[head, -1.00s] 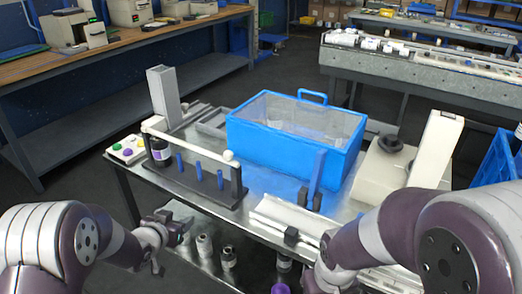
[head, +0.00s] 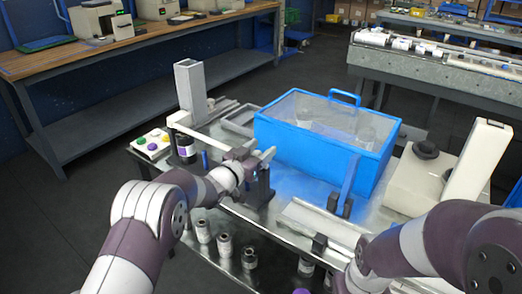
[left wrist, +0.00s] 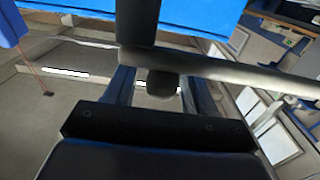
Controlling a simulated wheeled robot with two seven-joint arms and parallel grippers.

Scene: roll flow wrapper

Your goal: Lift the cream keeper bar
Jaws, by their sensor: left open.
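My left gripper (head: 264,158) is at the bar's right end, over the rack's right upright (head: 263,185), and hides that end in the head view. In the left wrist view the bar (left wrist: 235,70) crosses in shadow just beyond the open fingers (left wrist: 158,92). A rounded knob (left wrist: 162,82) shows between the fingers; contact cannot be told. My right arm is at lower right, and its gripper fingers do not show.
A blue bin (head: 320,150) stands close behind the rack. A white tray (head: 320,222) and a cream machine (head: 420,180) stand to the right. A grey upright block (head: 190,88) and a button box (head: 152,143) are at left. Rollers (head: 224,245) sit below the tabletop.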

